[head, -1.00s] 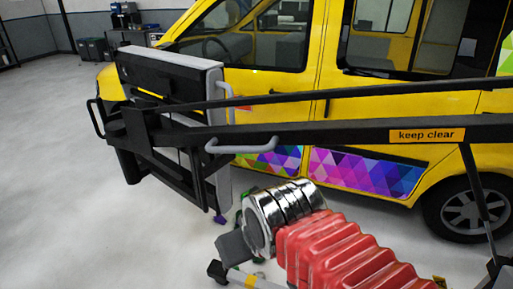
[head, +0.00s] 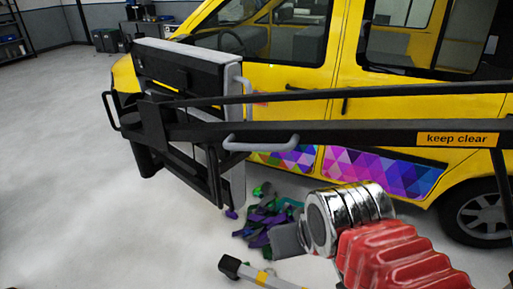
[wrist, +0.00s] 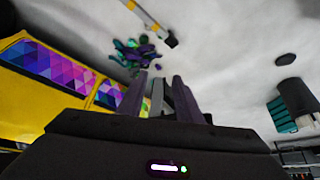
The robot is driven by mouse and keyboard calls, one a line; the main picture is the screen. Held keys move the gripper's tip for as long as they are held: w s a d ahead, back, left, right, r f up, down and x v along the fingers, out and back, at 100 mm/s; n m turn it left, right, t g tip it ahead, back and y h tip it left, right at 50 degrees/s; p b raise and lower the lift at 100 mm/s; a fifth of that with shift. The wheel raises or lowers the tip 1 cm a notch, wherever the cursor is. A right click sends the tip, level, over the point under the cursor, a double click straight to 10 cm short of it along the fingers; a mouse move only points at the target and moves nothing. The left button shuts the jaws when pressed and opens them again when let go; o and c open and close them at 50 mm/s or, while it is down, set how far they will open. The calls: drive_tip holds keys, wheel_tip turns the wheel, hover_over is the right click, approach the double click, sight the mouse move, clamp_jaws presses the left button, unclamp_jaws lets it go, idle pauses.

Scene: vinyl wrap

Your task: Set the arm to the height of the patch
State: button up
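A black boom arm (head: 330,133) with a "keep clear" label crosses the head view and carries an upright black and grey panel (head: 185,85) with pale handles. The panel stands in front of the yellow van's front door. Colourful triangle-patterned vinyl (head: 380,174) runs along the van's lower side, partly hidden behind the boom; it also shows in the wrist view (wrist: 60,75). Which part is the patch, I cannot tell. My gripper (wrist: 158,95) shows two fingers apart with nothing held between them. In the head view, my arm is below the boom and apart from it.
A yellow van (head: 285,80) fills the back. Purple and green scraps (head: 262,222) lie on the floor below the panel. A bar with a yellow band (head: 262,277) is low in front. Grey floor is open at left; dark bins (head: 106,40) stand far back.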

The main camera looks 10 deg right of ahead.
drive_tip(key=shift+o, duration=0.4)
drive_tip(key=w+a+f+m+g+y, duration=0.15)
drive_tip(key=a+m+y, duration=0.25)
drive_tip(key=m, duration=0.6)
drive_tip(key=w+a+f+m+y, duration=0.1)
drive_tip(key=w+a+m+y, duration=0.3)
drive_tip(key=m, duration=0.6)
drive_tip(key=w+d+r+m+t+y, duration=0.1)
drive_tip(key=w+d+r+m+t, duration=0.3)
drive_tip(key=d+m, duration=0.3)
drive_tip(key=w+d+r+m+t+y, duration=0.1)
drive_tip(key=w+d+r+m+t, duration=0.2)
drive_tip(key=m, duration=1)
drive_tip(key=w+d+t, duration=0.3)
drive_tip(key=d+t, duration=0.1)
drive_tip(key=shift+w+r, duration=0.35)
drive_tip(key=shift+w+a, duration=0.1)
